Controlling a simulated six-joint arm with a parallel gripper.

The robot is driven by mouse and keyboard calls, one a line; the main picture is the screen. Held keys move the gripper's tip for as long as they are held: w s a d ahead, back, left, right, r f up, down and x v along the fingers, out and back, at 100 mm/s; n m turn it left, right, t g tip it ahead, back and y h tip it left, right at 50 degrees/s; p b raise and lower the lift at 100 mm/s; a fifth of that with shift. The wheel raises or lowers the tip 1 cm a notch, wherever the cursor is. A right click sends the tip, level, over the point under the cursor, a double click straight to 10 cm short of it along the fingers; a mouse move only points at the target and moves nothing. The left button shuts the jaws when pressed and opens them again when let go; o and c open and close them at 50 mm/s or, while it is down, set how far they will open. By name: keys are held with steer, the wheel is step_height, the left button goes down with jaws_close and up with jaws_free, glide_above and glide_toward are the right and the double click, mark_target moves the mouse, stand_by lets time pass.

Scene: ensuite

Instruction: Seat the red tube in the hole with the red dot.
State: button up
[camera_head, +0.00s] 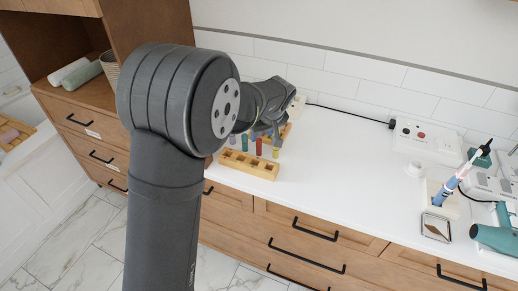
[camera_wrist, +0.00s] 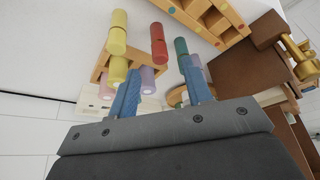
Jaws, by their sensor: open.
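The red tube (camera_head: 258,147) stands in a row with other coloured tubes on the white counter, behind a wooden block with square holes (camera_head: 248,165). In the wrist view the red tube (camera_wrist: 158,42) lies ahead of my gripper (camera_wrist: 160,70), in line with the gap between its two blue fingers. The fingers are apart with nothing held between them. The wooden block also shows at the top of the wrist view (camera_wrist: 236,32), with small coloured dots along its edge. I cannot tell which dot is red.
Yellow (camera_wrist: 117,35), green (camera_wrist: 182,48) and purple tubes (camera_wrist: 147,78) stand close around the red one. A wooden rack (camera_wrist: 98,73) is near them. A toothbrush stand (camera_head: 442,197) and white box (camera_head: 425,140) are at the right. The counter's middle (camera_head: 345,165) is clear.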

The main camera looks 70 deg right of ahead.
mark_target(260, 140)
steer(key=shift+x, duration=3.05)
steer(key=shift+d, duration=0.1)
jaws_close()
